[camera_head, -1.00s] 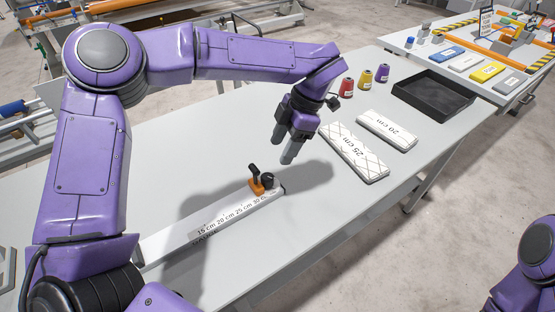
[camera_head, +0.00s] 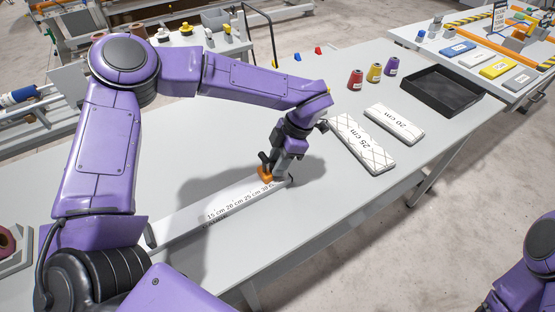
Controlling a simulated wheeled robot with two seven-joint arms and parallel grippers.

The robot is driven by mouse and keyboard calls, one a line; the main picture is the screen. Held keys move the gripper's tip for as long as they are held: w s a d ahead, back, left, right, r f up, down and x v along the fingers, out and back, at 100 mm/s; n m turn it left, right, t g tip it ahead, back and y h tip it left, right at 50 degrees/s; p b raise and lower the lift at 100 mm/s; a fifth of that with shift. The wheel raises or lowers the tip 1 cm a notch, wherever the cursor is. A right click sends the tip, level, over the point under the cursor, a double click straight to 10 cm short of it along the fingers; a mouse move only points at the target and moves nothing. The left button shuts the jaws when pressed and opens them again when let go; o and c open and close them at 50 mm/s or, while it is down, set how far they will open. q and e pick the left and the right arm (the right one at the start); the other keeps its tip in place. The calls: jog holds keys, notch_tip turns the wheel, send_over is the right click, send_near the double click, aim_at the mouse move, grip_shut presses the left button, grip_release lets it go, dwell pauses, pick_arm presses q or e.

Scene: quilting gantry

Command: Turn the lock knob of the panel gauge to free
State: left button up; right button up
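The panel gauge (camera_head: 222,212) is a long pale bar on the table, marked from 15 cm to 30 cm. My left gripper (camera_head: 281,177) points down at this end, right beside the slider. My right gripper is out of view.
The white 25 cm panel (camera_head: 362,144) and 20 cm panel (camera_head: 394,124) lie right of the gripper. Red, yellow and purple thread cones (camera_head: 374,72) and a black tray (camera_head: 441,90) stand behind. The table front (camera_head: 330,212) is clear.

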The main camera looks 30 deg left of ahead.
pick_arm(q)
jog(key=m+p, duration=0.2)
jog(key=p, duration=0.1)
jog(key=shift+s+r+t, duration=0.1)
jog(key=shift+r+t, duration=0.2)
jog(key=shift+r, duration=0.1)
jog(key=shift+f+m+y+p, duration=0.15)
jog(key=shift+m+y+p, duration=0.15)
jog(key=shift+m+p, duration=0.1)
jog(key=shift+f, duration=0.25)
jog(key=o, duration=1)
jog(key=shift+o, duration=0.2)
jog(key=b+v, duration=0.2)
jog(key=v, duration=0.8)
jog(key=shift+r, duration=0.35)
jog(key=shift+s+d, duration=0.1)
